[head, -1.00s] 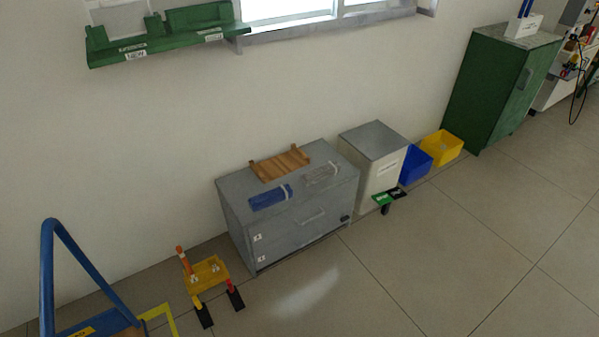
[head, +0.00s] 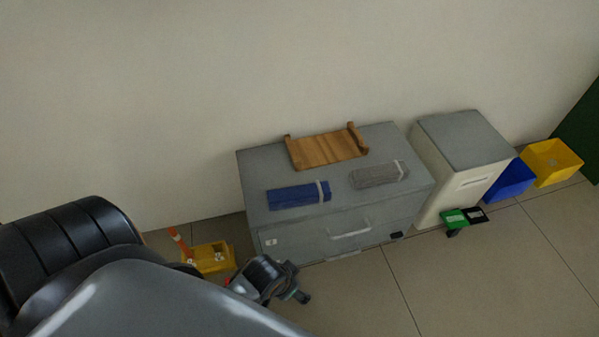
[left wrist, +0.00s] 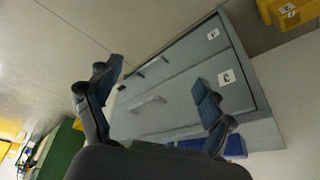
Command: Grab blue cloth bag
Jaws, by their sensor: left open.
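The blue cloth bag (head: 298,195) lies on top of the grey drawer cabinet (head: 262,160), at its front left, with a pale strap near its right end. In the left wrist view a part of the blue bag (left wrist: 234,147) shows behind one finger. My left gripper (head: 285,290) is in front of and below the bag, by the cabinet's front left. In the left wrist view my left gripper (left wrist: 153,88) is open, its fingers spread before the cabinet front, with nothing between them. My right gripper is not in view.
A grey bag (head: 379,174) and a wooden tray (head: 328,150) share the cabinet top. A pale cabinet (head: 464,140), a blue bin (head: 510,178) and a yellow bin (head: 551,162) stand to the right. A yellow box (head: 212,258) is at the left.

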